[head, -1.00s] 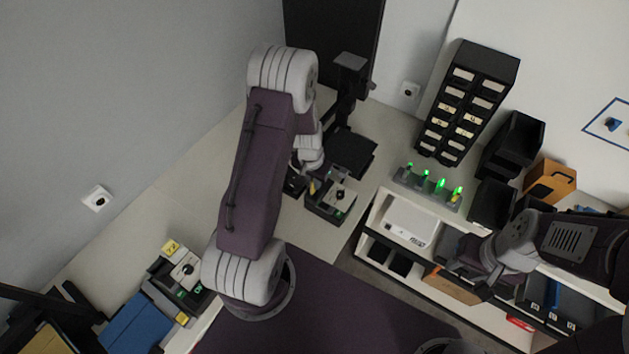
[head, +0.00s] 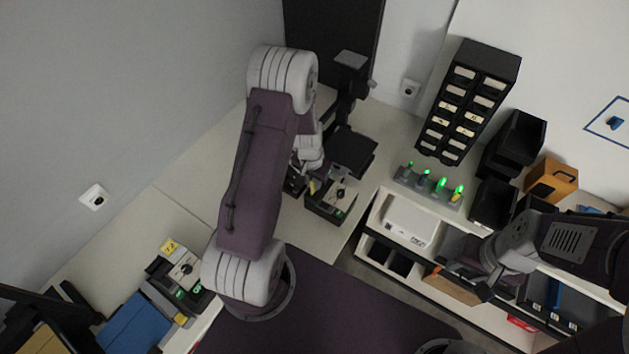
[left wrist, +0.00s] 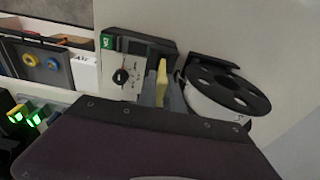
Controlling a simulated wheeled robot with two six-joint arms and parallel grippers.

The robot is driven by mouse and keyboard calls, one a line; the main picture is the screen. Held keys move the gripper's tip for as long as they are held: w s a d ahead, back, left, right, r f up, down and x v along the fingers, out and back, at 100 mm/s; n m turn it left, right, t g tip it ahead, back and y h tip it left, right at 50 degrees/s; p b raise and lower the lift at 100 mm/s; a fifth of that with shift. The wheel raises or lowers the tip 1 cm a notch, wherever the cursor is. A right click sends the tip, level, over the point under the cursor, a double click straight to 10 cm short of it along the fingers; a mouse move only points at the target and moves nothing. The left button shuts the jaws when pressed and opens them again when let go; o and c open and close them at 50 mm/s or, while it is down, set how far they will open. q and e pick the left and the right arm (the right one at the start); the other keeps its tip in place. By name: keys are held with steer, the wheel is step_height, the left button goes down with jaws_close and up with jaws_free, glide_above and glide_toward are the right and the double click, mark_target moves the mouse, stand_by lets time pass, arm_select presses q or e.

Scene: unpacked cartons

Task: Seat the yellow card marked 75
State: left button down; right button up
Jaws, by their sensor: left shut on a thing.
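My left gripper (head: 308,186) is at the front of the far bench, beside a small device with a white face and black knob (head: 338,197). In the left wrist view, its two grey fingers (left wrist: 162,92) are shut on a yellow card (left wrist: 162,75). The card stands upright between the fingers, just right of the device's dial face (left wrist: 122,77); its mark is not readable. I cannot tell whether the card touches the device. Another yellow card (head: 170,246) with a dark number stands by a similar device at lower left. My right gripper (head: 477,280) hangs over the shelf at right.
A black-topped reel (left wrist: 230,90) stands close right of the held card. A rack with green lights (head: 428,187), a drawer cabinet (head: 467,105) and black bins (head: 512,143) are to the right. Bare bench lies between the two devices.

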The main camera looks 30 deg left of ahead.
arm_select(q)
steer(key=shift+f+b, duration=1.35)
steer(key=shift+f, duration=0.1)
steer(key=c, duration=1.4)
jaws_free()
steer(key=shift+r, duration=0.1)
steer(key=r, duration=0.3)
steer(key=r+b, duration=0.1)
steer(key=r, duration=0.2)
steer(key=s+r, duration=0.1)
steer(key=r, duration=0.2)
steer(key=shift+s, duration=0.1)
